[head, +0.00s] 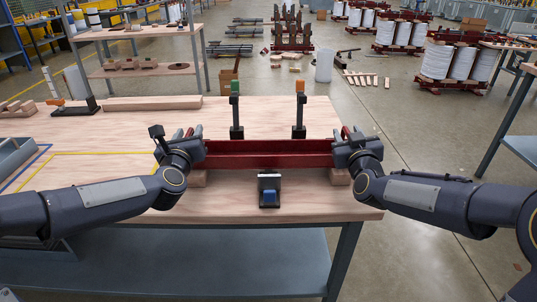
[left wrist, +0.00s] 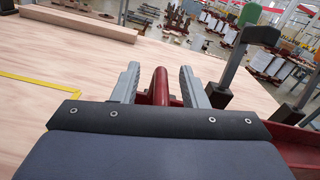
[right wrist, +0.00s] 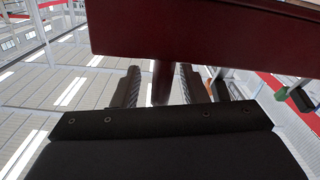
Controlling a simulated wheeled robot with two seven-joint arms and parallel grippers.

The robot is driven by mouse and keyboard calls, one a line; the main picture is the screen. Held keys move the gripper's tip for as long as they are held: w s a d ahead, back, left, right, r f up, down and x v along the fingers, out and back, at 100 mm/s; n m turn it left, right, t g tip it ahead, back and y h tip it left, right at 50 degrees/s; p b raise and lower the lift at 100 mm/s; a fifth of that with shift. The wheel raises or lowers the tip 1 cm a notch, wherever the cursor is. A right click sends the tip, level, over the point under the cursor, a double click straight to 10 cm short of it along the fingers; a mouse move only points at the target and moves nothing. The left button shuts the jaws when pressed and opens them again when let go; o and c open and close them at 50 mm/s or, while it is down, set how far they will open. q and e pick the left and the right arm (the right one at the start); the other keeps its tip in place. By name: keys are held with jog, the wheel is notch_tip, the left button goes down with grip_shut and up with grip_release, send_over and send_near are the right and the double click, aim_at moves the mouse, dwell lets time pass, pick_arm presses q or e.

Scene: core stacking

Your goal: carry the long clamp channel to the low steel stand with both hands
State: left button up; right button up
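The long dark red clamp channel (head: 268,154) lies across the table's front half, its ends on wooden blocks. My left gripper (head: 190,133) is at its left end. In the left wrist view its open fingers (left wrist: 160,85) stand either side of a red handle (left wrist: 161,88), with gaps showing. My right gripper (head: 347,133) is at the right end. In the right wrist view its open fingers (right wrist: 156,86) straddle a dark red handle (right wrist: 162,84), with gaps showing. A low grey metal piece (head: 14,157) at the left table edge may be the steel stand; it is cut off.
Two upright clamps with a green top (head: 235,87) and an orange top (head: 300,87) stand behind the channel. A small black device with a blue face (head: 269,192) stands in front. A yellow-taped area (head: 92,153) left of the channel is partly clear. A wooden beam (head: 152,103) lies behind.

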pick_arm(q)
grip_shut()
pick_arm(e)
grip_shut()
dwell(0.9)
